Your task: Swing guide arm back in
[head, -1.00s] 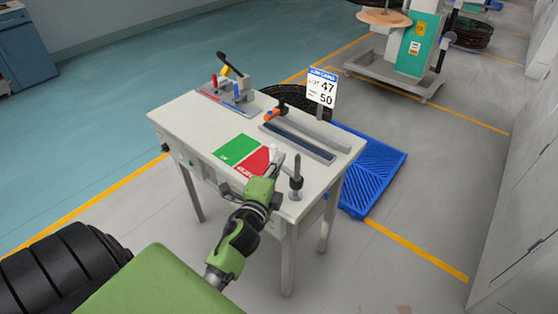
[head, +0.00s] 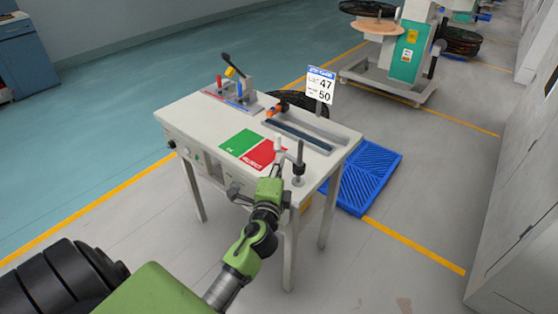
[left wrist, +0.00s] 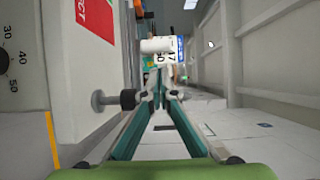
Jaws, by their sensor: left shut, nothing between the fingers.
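The guide arm has a white roller (head: 278,144) near the table's front edge. My left gripper (head: 276,172) is shut and empty, just in front of the roller and left of the post. In the left wrist view the shut fingertips (left wrist: 160,94) lie in front of the white roller (left wrist: 157,45), with the post's dark collar (left wrist: 128,98) close at their left. I cannot tell whether the fingers touch the guide arm. My right gripper is not in view.
The white table (head: 190,118) carries a green and red mat (head: 240,142), a long grey guide (head: 300,136) and a clamp fixture (head: 238,90) at the back. A number sign (head: 320,85) stands behind. A blue pallet (head: 370,175) lies on the floor at right.

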